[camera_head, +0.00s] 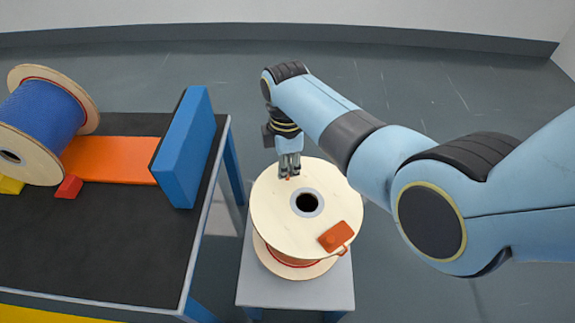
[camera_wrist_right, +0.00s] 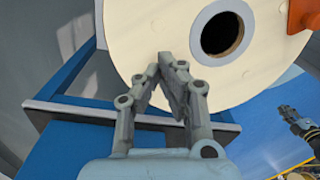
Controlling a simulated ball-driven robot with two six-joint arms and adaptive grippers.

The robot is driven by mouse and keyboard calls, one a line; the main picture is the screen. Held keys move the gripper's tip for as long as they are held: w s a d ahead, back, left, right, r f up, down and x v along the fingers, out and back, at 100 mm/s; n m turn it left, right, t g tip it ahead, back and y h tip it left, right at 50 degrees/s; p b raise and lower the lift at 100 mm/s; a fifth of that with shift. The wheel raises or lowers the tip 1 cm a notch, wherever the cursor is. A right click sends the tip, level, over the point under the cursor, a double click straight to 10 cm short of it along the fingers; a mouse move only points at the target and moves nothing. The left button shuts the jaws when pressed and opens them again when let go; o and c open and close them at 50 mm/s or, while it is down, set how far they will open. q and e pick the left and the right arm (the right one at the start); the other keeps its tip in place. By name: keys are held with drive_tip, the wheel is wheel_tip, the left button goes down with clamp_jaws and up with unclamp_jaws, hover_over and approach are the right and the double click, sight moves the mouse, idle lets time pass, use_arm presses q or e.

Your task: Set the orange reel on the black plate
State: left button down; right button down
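The orange reel (camera_head: 306,212) stands upright on a small grey stand, its pale round flange facing up. Its core hole shows in the middle, and an orange tag (camera_head: 336,237) lies on the flange. My right gripper (camera_head: 289,177) is over the flange's far-left part. In the right wrist view the fingertips (camera_wrist_right: 164,62) come together in front of the pale flange (camera_wrist_right: 142,33), with nothing seen between them; contact cannot be told. A dark gripper (camera_wrist_right: 290,118), apparently my left, shows small at the right there. The black surface (camera_head: 95,245) on the left table looks like the black plate.
A blue reel (camera_head: 45,118) lies on its side on the table, beside an orange strip (camera_head: 110,160), a red block (camera_head: 69,187) and a yellow block (camera_head: 10,185). A blue upright panel (camera_head: 188,150) stands at the table's right side. The black surface's front part is clear.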

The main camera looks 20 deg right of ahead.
drive_tip(key=shift+f+b, duration=0.3)
drive_tip(key=shift+f, duration=0.15)
drive_tip(key=shift+w+r, duration=0.1)
drive_tip(key=shift+r, duration=0.05)
drive_tip(key=shift+r+p, duration=0.7)
drive_tip(key=shift+p, duration=0.3)
drive_tip(key=shift+s+p, duration=0.35)
drive_tip(key=shift+p, duration=0.1)
idle(0.5)
drive_tip(key=shift+f+b, duration=0.35)
drive_tip(key=shift+f, duration=0.2)
idle(0.4)
drive_tip(key=c, duration=1.9)
unclamp_jaws()
drive_tip(key=shift+s, duration=0.1)
wheel_tip(320, 180, up, 5)
drive_tip(key=p, duration=0.5)
drive_tip(key=shift+r, duration=0.15)
drive_tip(key=r+p, duration=0.2)
drive_tip(key=p, duration=0.1)
drive_tip(key=r+p, duration=0.3)
drive_tip(key=shift+w+r, duration=0.2)
drive_tip(key=shift+r, duration=0.15)
